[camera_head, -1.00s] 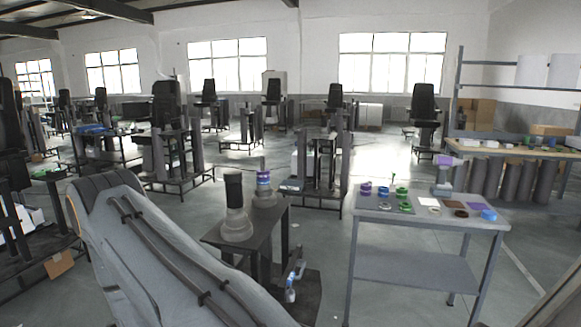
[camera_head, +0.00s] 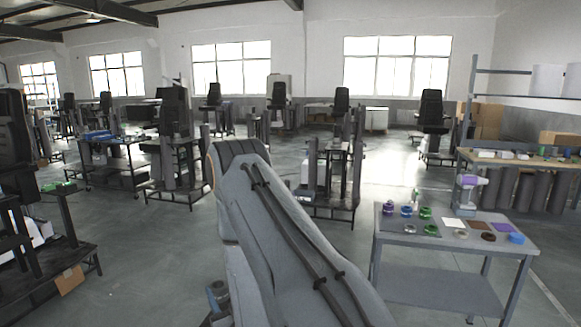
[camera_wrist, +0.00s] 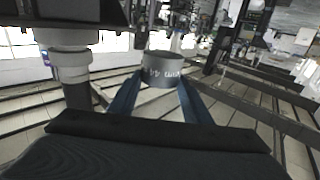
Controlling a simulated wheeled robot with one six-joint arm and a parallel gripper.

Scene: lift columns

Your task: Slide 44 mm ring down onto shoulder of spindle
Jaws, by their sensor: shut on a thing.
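My gripper (camera_wrist: 162,82) is shut on a grey ring (camera_wrist: 162,68) in the wrist view. The ring is marked 44 mm, and the lettering appears upside down. Blue fingers hold it from both sides. A stepped pale grey post with a dark end, which looks like the spindle (camera_wrist: 76,68), hangs upside down in the picture at the left. The ring is apart from it, to its right. In the head view my arm covers the stand where the posts were, so the spindle, ring and gripper are hidden there.
A grey side table (camera_head: 400,248) at the right bears purple rings (camera_head: 388,208), green rings (camera_head: 425,212), a blue ring (camera_head: 516,238) and coloured mats. Behind it is a workbench (camera_head: 530,162). Wheeled frames with columns and seats fill the background.

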